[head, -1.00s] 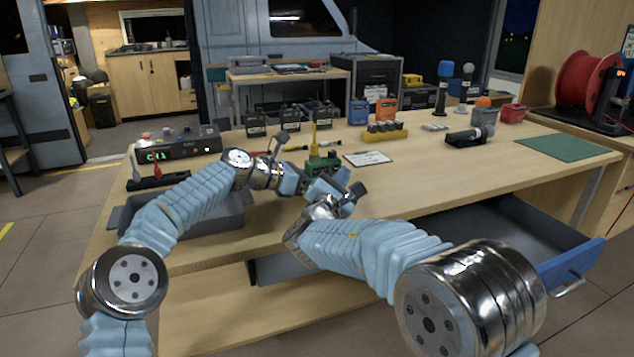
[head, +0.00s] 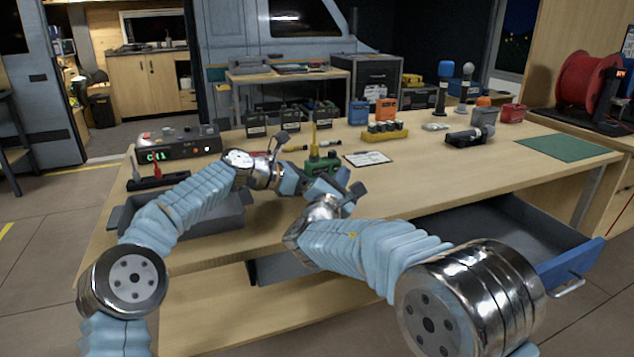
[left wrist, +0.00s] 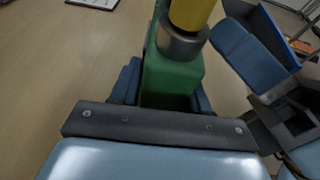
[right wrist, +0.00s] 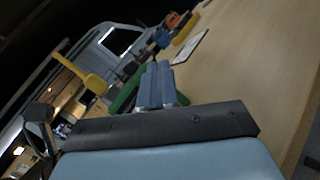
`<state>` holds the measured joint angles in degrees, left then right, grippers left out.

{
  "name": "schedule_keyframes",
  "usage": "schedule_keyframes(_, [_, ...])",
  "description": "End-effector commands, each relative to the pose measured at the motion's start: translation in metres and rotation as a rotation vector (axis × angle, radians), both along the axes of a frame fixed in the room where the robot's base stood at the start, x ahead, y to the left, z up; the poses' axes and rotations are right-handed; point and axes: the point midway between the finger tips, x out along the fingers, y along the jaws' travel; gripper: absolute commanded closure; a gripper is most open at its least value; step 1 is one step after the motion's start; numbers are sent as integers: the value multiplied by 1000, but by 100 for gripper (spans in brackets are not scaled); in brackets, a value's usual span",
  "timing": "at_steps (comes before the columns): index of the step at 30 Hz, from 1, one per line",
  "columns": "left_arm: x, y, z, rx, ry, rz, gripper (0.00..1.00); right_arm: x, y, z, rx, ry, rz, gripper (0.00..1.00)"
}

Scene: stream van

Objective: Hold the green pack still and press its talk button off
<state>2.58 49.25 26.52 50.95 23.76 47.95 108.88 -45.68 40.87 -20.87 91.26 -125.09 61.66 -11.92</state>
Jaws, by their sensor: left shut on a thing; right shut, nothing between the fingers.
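The green pack (head: 322,166) stands upright on the workbench, with a yellow antenna (head: 314,136) on top. In the left wrist view the pack (left wrist: 170,82) sits between the blue fingers of my left gripper (left wrist: 165,90), which is shut on it. My right gripper (head: 338,182) is shut and empty, close in front of the pack. In the right wrist view its closed blue fingers (right wrist: 157,85) point toward the green pack (right wrist: 124,98), overlapping its edge; I cannot tell whether they touch. The talk button cannot be made out.
A white card (head: 367,158) lies right of the pack. A yellow rack (head: 384,132) and several dark packs stand behind. A grey tray (head: 215,218) sits at the left under my left arm. An open drawer (head: 500,235) juts out at the front right.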

Motion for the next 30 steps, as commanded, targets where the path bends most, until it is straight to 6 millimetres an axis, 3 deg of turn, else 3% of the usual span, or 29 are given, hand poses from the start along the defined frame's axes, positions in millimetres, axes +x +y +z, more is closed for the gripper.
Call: schedule_keyframes(30, [0,0,0,0,0,0,88,10,5,0,0,0,0,100])
